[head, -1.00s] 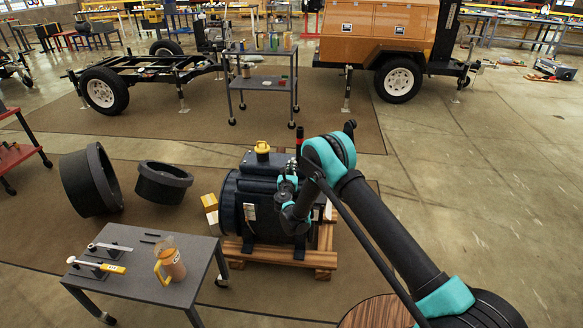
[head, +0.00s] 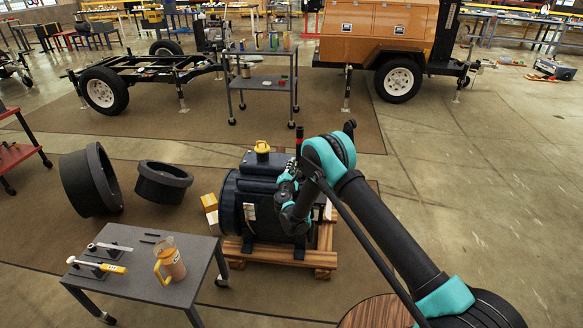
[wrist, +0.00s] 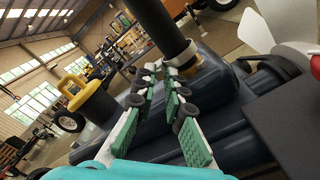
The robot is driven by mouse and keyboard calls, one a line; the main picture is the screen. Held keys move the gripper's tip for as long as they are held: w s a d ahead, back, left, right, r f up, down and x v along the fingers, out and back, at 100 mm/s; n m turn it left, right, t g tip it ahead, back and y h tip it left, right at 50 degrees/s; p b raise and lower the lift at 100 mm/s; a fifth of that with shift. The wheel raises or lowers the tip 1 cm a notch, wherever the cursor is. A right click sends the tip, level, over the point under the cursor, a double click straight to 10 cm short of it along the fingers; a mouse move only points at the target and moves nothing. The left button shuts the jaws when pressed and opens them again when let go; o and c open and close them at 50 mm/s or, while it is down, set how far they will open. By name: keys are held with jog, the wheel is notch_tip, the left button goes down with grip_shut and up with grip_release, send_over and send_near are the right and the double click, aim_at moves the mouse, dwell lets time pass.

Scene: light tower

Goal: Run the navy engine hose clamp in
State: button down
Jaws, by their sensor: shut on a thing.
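The navy engine (head: 258,225) sits on a wooden pallet (head: 232,250), with a yellow cap (head: 262,147) on top that also shows in the wrist view (wrist: 72,92). In the wrist view a thick black hose (wrist: 158,22) ends at the engine, with a pale metal clamp band (wrist: 181,56) around its lower end. My gripper (wrist: 165,76) has its teal-padded fingers at the clamp, shut on a small part of it just in front of the band. The gripped part is mostly hidden by the fingertips. In the head view my gripper (head: 287,186) is above the engine, partly covered by my arm.
A grey table (head: 130,275) at lower left holds a jug (head: 170,262) and tools. A grey cart (head: 262,82) stands behind.

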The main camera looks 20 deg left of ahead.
jog(key=shift+m, duration=0.6)
jog(key=c, duration=1.9)
grip_release()
jog(key=shift+o, duration=0.2)
jog(key=v, duration=0.7)
jog(key=shift+s, duration=0.3)
jog(key=shift+d, duration=0.1)
